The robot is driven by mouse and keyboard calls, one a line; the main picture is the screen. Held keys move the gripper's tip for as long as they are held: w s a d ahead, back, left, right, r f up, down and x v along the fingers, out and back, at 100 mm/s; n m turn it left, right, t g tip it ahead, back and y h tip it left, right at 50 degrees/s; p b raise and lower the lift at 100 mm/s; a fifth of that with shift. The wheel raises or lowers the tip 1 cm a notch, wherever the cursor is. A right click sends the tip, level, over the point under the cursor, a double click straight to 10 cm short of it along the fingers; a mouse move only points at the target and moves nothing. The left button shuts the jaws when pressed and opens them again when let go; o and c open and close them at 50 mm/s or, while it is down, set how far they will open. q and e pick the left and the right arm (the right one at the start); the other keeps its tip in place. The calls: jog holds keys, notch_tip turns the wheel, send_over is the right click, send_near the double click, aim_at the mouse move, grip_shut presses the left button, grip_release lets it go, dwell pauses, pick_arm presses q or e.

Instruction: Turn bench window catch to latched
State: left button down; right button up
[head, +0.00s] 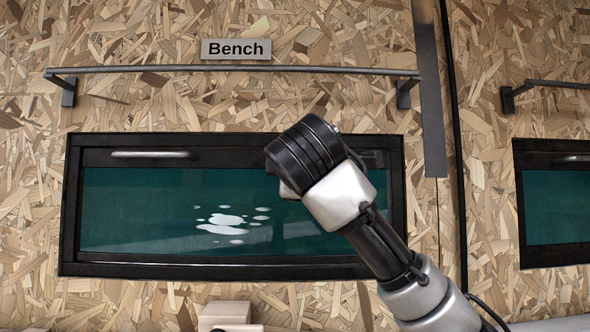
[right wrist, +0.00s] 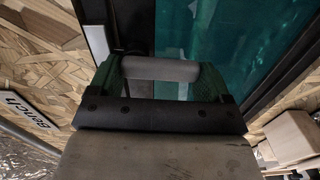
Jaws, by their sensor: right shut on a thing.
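The Bench window (head: 140,215) has a black frame and dark green glass. My right gripper (head: 290,185) is in front of its upper right part, and its arm comes in from the lower right. In the right wrist view, the right gripper (right wrist: 160,80) is shut on a grey bar (right wrist: 160,69), which appears to be the window catch. The head view does not show this bar, as my gripper and wrist cover that part of the frame. Its exact turn angle is unclear. A silver bar (head: 150,154) lies level on the frame's upper left. My left gripper is not in view.
A dark rail (head: 235,69) runs above the window, under the Bench sign (head: 236,49). A grey vertical strip (head: 429,100) stands right of the window, with a second window (head: 556,205) beyond. A pale wooden block (head: 225,312) is below.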

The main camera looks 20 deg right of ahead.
jog(key=shift+f+n, duration=0.2)
jog(key=shift+n, duration=0.2)
jog(key=o, duration=0.8)
jog(key=shift+o, duration=0.2)
jog(key=shift+r, duration=0.1)
jog(key=shift+s, duration=0.1)
jog(key=b+v, duration=0.5)
jog(key=v, duration=0.5)
jog(key=shift+s+a, duration=0.15)
jog(key=shift+s, duration=0.15)
